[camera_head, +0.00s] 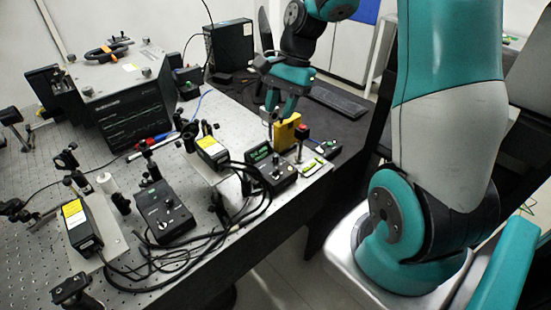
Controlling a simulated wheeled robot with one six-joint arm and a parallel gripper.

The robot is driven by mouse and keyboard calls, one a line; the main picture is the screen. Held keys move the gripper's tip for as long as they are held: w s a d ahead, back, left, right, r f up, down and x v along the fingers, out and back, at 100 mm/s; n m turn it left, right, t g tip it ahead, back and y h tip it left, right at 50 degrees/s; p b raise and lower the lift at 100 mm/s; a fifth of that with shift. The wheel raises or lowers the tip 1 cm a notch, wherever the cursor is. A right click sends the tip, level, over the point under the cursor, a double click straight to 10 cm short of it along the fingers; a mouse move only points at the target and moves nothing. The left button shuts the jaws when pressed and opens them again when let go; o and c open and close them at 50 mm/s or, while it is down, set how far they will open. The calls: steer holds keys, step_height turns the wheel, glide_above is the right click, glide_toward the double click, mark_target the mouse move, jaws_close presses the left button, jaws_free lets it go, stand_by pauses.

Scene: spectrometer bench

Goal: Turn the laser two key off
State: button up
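Two black control boxes stand on the bench. The nearer control box (165,211) has a knob or key on top. The farther control box (271,169) has a green display and a knob-like part on top. Two laser heads with yellow labels sit near them, the near laser (80,222) and the far laser (211,151). I cannot read which is laser two, nor how either key is turned. My gripper (280,112) points down above and behind the farther control box, beside a yellow block.
Black cables (225,219) loop in front of the control boxes. A large dark instrument (127,101) stands at the back left. A keyboard (337,100) lies at the back right.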

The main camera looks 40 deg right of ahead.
mark_target(277, 170)
steer(key=d+f+m, duration=0.2)
steer(key=d+m, duration=0.2)
steer(key=d, duration=0.2)
steer(key=p+x, duration=0.1)
steer(key=x, duration=0.4)
steer(key=p+x, duration=0.1)
steer(key=x, duration=0.5)
steer(key=p+x, duration=0.1)
steer(key=x, duration=0.5)
steer(key=shift+w+a, duration=0.1)
steer(key=shift+a, duration=0.25)
jaws_close()
